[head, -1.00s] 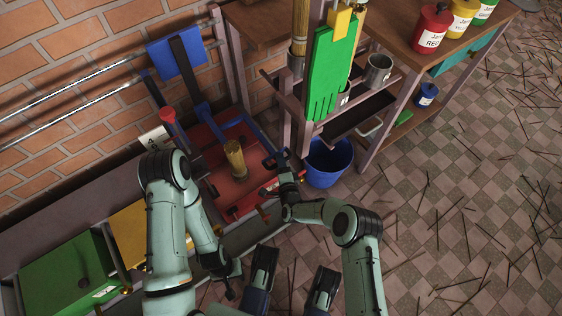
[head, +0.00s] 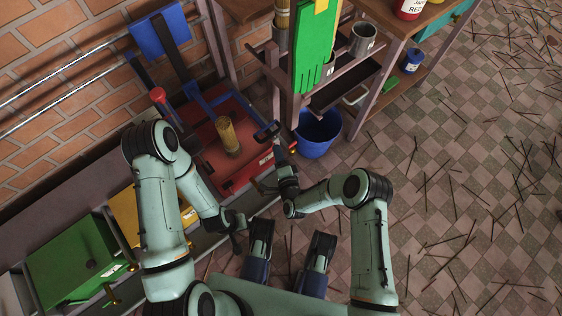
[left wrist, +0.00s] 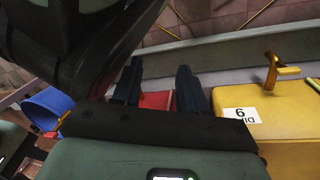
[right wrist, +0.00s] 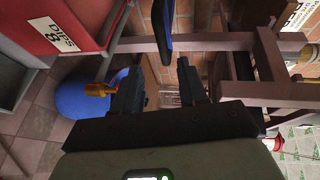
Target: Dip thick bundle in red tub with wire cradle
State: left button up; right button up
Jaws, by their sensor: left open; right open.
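The red tub (head: 247,171) stands near the brick wall. It also shows in the right wrist view (right wrist: 80,15), with an "8 dips" label. A thick tan bundle (head: 228,136) stands upright in the tub's middle. Blue bars (head: 207,100) of what looks like the wire cradle lie over the tub; a blue piece also shows above the fingers in the right wrist view (right wrist: 162,25). My right gripper (head: 281,152) is open and empty beside the tub's right edge. My left gripper (head: 238,233) is open and empty in front of the tub.
A yellow tub (left wrist: 290,125) and a green tub (head: 75,262) stand left of the red one. A blue bucket (head: 318,135) stands on the floor to the right. Green gloves (head: 314,50) hang from a shelf with a metal pot (head: 363,40). Incense sticks litter the floor.

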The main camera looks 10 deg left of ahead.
pick_arm(q)
jog(key=shift+w+d+r+t+p, duration=0.15)
jog(key=shift+w+r+t+p, duration=0.3)
jog(key=shift+w+r, duration=0.6)
pick_arm(e)
jog(key=v, duration=0.4)
pick_arm(q)
jog(key=shift+w+f, duration=0.1)
jog(key=shift+f, duration=0.05)
pick_arm(e)
jog(key=shift+f, duration=0.1)
dwell(4.0)
